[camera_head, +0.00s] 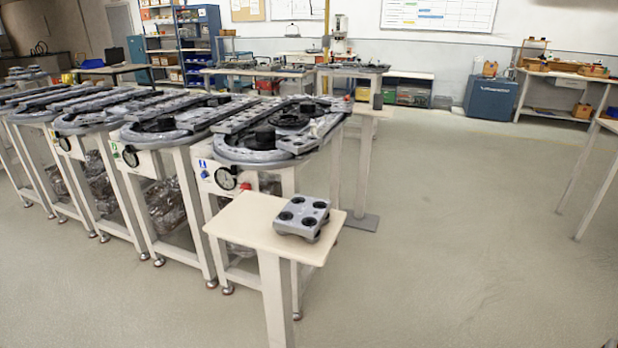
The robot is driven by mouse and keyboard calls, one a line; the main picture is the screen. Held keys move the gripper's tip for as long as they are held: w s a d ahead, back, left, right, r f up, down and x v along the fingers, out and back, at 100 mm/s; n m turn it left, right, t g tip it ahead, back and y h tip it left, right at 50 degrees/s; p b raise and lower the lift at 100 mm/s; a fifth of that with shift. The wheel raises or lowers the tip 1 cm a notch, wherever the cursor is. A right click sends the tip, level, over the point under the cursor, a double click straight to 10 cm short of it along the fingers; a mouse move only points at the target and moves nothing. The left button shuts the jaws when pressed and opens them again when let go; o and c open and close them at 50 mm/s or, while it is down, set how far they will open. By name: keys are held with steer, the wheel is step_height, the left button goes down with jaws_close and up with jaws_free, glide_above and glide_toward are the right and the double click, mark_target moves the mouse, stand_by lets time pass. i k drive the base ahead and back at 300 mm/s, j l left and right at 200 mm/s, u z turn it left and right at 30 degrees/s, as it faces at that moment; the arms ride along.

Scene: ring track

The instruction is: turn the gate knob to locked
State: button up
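Several ring-track stations stand in a row at the left. My gripper is not in view.
A small white side table (240,222) stands before the nearest station, bearing a grey block with round black tops (302,217). Open floor (440,240) lies to the right. Workbenches (570,78), a blue cabinet (491,98) and shelves (197,45) line the back.

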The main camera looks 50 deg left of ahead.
mark_target(245, 187)
steer(key=k+j+z, duration=0.1)
steer(key=z, duration=0.3)
steer(key=k+z, duration=0.25)
steer(key=z, duration=0.15)
steer(key=k+z, duration=0.2)
steer(key=z, duration=0.25)
steer(key=k+j+z, duration=0.1)
steer(key=k, duration=0.55)
steer(key=k+j+u, duration=0.2)
steer(key=u, duration=0.25)
steer(key=k+j+u, duration=0.35)
steer(key=u, duration=0.15)
steer(key=k+j+u, duration=0.3)
steer(key=u, duration=0.15)
steer(key=k+j+u, duration=0.15)
steer(key=j+u, duration=0.15)
steer(key=k+j+u, duration=0.15)
steer(key=j+u, duration=0.15)
steer(key=j, duration=0.15)
steer(key=k+j+u, duration=0.1)
steer(key=j+u, duration=0.2)
steer(key=j, duration=0.1)
